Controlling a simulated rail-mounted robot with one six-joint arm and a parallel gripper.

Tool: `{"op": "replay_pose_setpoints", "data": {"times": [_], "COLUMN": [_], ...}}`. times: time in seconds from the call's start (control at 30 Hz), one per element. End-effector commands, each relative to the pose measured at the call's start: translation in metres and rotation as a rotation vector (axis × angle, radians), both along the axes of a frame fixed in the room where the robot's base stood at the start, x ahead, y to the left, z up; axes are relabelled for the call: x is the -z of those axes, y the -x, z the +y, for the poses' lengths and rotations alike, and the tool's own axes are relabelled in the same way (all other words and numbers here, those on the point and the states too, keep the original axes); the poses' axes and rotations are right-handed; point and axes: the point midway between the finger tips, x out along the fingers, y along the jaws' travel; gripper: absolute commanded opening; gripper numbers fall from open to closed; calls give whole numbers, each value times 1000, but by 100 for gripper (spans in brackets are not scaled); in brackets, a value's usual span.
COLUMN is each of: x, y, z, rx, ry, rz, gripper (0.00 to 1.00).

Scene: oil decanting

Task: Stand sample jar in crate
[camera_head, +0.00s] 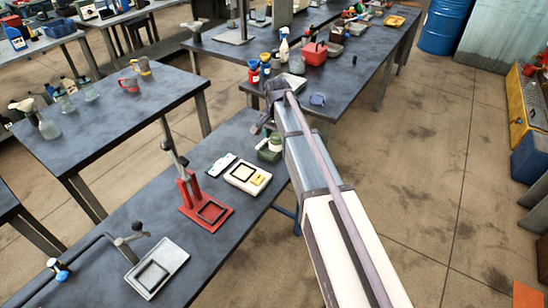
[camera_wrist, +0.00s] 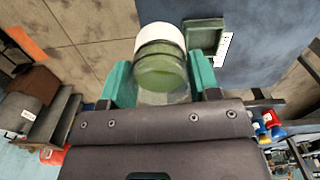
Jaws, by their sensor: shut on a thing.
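The sample jar (camera_wrist: 160,60) has a white lid and green contents. In the wrist view it sits between the two green fingers of my gripper (camera_wrist: 159,78), which is shut on it. A green crate (camera_wrist: 207,24) with a white label is just right of the jar in that view, on the dark bench. My gripper (camera_head: 264,122) is partly hidden behind my wrist there. I cannot tell whether the jar touches the crate.
On the same bench (camera_head: 150,205) are a white tray-like device (camera_head: 246,178), a red stand (camera_head: 205,208) and a grey tray (camera_head: 157,269). Another bench behind holds bottles and a red box (camera_head: 314,53). The floor (camera_head: 440,180) at right is open.

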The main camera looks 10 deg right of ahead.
Motion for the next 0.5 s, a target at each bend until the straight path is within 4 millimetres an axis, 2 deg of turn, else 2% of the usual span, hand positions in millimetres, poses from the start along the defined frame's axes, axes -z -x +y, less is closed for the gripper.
{"op": "replay_pose_setpoints", "data": {"times": [0.03,0.1,0.3,0.4,0.5], "x": [16,27,48,45,44], "y": [-20,-43,-108,-127,-128], "z": [0,0,0,0,-1], "rx": [12,38,153,213,269], "ry": [0,1,0,0,0], "rz": [0,-1,-1,-1,-1], "gripper": [22,22,22,22,22]}}
